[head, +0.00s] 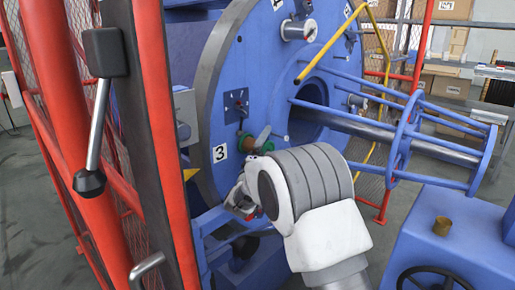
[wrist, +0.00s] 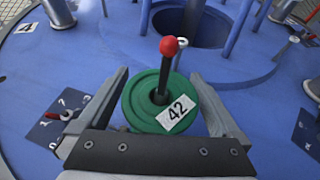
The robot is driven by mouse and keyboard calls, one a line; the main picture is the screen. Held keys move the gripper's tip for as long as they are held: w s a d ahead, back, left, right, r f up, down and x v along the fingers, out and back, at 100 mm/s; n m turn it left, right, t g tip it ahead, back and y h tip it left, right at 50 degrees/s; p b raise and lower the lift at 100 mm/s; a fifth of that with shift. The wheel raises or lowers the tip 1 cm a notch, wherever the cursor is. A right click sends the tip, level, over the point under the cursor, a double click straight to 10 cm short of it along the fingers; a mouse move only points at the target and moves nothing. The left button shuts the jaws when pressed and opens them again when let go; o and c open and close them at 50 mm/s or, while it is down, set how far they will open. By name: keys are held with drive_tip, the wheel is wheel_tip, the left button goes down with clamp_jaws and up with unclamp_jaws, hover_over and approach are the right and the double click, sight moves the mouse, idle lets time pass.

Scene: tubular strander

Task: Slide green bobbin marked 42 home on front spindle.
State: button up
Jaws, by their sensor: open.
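The green bobbin (wrist: 140,112) with a white 42 label (wrist: 176,113) faces the wrist camera. A dark spindle rod with a red ball tip (wrist: 169,46) sticks out through its centre hole. In the head view the bobbin (head: 264,135) stands against the blue disc near the 3 label, with a brown core visible behind its green outer flange. How close its inner end is to the disc is hard to tell. My gripper (wrist: 158,76) is open, with one finger on each side of the bobbin; contact is unclear. In the head view my gripper (head: 243,196) is below the bobbin, partly hidden by my wrist.
The large blue disc (head: 210,110) carries another metal spindle (head: 298,30) higher up. A blue tubular cage (head: 405,135) extends right from its centre. A red post (head: 165,140) and lever (head: 93,140) stand at left. A yellow bar (head: 335,42) crosses above.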

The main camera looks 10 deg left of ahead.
idle(0.3)
drive_tip(key=v, duration=0.9)
idle(0.5)
